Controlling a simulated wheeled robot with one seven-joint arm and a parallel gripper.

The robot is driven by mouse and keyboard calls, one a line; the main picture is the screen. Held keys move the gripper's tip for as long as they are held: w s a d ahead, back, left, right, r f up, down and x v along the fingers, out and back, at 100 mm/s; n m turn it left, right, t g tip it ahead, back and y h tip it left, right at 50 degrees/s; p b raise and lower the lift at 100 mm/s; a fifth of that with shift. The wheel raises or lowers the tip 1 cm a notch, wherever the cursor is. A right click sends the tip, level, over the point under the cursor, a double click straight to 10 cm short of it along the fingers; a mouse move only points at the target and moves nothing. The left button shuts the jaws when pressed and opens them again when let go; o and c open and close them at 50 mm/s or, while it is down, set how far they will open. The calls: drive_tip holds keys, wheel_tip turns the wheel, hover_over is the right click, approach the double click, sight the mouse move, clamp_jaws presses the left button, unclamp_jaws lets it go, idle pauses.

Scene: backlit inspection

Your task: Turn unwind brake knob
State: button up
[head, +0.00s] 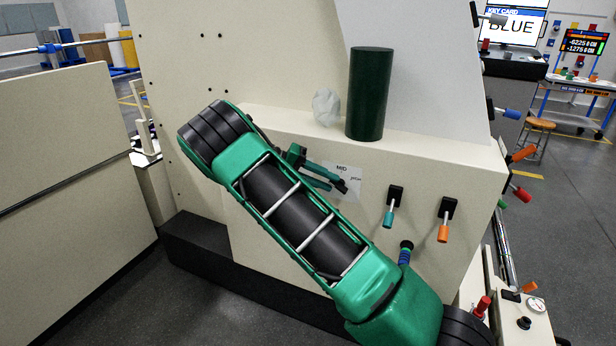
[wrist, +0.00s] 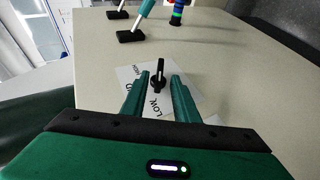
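The black knob (wrist: 158,76) stands out from a white label (wrist: 136,78) on the cream panel, in the wrist view. LOW can be read on the label there. My gripper (wrist: 161,82) is open, with one green finger on each side of the knob near its base. A gap shows beside the knob, and I cannot tell whether either finger touches it. In the head view, my gripper (head: 335,182) reaches the label (head: 357,183), which reads MID. The knob is hard to tell from the dark fingertips there.
Two levers, teal-tipped (head: 389,217) and orange-tipped (head: 443,233), stick out of the panel to the right. A dark green cylinder (head: 369,95) and a crumpled pale lump (head: 326,107) stand on the ledge above. A cream wall (head: 60,180) stands at the left.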

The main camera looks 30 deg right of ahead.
drive_tip(key=v, duration=0.9)
drive_tip(key=shift+a, duration=0.2)
